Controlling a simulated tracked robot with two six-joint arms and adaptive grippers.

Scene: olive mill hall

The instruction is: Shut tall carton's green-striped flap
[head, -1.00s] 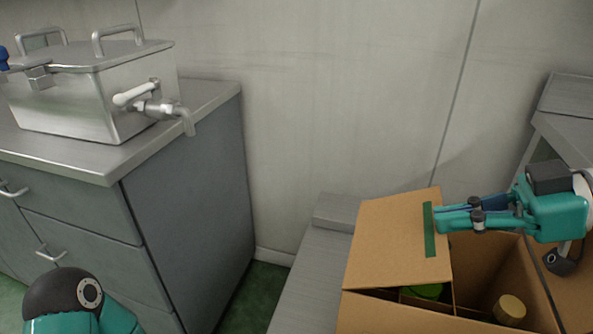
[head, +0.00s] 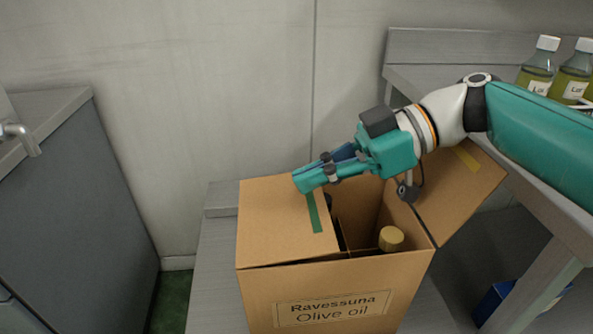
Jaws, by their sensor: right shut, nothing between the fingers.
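The tall carton (head: 335,280) is an open brown box labelled "Ravessuna Olive oil". Its green-striped flap (head: 275,225) lies folded inward over the left part of the opening, close to level. A thin dark gap shows under its front edge. The green stripe (head: 314,212) runs along the flap's free edge. My right gripper (head: 300,184) is shut and empty, with its fingertips at the flap's far part beside the stripe; whether they touch cannot be told. My left gripper is out of view.
The carton's right flap with a yellow stripe (head: 465,158) stands open outward. A gold-capped bottle (head: 391,238) stands inside the carton. Oil bottles (head: 537,72) stand on the grey bench at right. A grey cabinet (head: 75,200) is at left, with floor between.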

